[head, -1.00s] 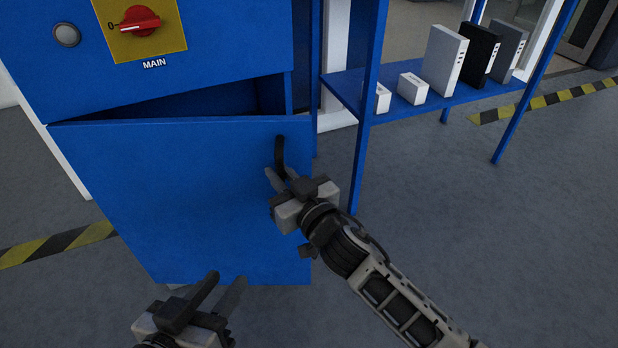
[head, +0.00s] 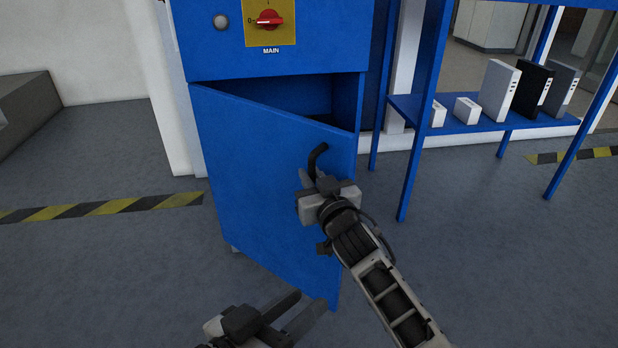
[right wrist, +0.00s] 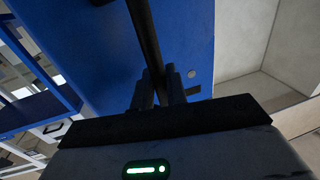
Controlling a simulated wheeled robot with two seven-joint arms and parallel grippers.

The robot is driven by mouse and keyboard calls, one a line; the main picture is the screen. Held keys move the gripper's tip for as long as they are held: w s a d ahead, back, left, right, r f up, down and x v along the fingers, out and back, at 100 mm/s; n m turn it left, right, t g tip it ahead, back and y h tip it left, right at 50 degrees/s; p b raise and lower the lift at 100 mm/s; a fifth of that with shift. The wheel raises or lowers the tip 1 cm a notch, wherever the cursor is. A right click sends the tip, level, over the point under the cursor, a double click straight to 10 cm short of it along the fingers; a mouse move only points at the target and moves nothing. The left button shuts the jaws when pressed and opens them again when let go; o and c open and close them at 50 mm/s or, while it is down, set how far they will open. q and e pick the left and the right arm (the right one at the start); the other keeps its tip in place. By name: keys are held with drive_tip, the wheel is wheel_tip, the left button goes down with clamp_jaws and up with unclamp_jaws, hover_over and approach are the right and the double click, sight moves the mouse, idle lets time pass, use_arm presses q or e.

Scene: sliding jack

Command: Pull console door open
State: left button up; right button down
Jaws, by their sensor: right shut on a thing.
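The blue console door (head: 262,185) stands partly open, hinged at its left side, with its right edge swung out towards me. A dark interior shows above its top edge. The black door handle (head: 315,158) is near the door's upper right. My right gripper (head: 312,180) is at the handle. In the right wrist view its fingers (right wrist: 160,90) are shut on the black handle bar (right wrist: 148,45). My left gripper (head: 298,312) is low in the head view, in front of the door's lower part, with its two fingers apart and nothing between them.
The blue console body (head: 330,40) carries a red rotary switch (head: 268,18) marked MAIN. A blue shelf (head: 480,127) with white, black and grey boxes stands at right. Yellow-black floor tape (head: 100,208) runs at left. The grey floor around the door is clear.

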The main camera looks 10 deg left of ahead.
use_arm(q)
drive_tip(key=shift+s+a, duration=0.1)
drive_tip(key=shift+s, duration=0.05)
use_arm(e)
drive_tip(key=shift+s+a+r, duration=0.15)
drive_tip(key=shift+s+a, duration=0.1)
drive_tip(key=shift+a, duration=0.1)
drive_tip(key=c, duration=1.5)
unclamp_jaws()
use_arm(q)
drive_tip(key=shift+f, duration=0.1)
use_arm(e)
drive_tip(key=shift+w+d, duration=0.1)
drive_tip(key=shift+d, duration=0.05)
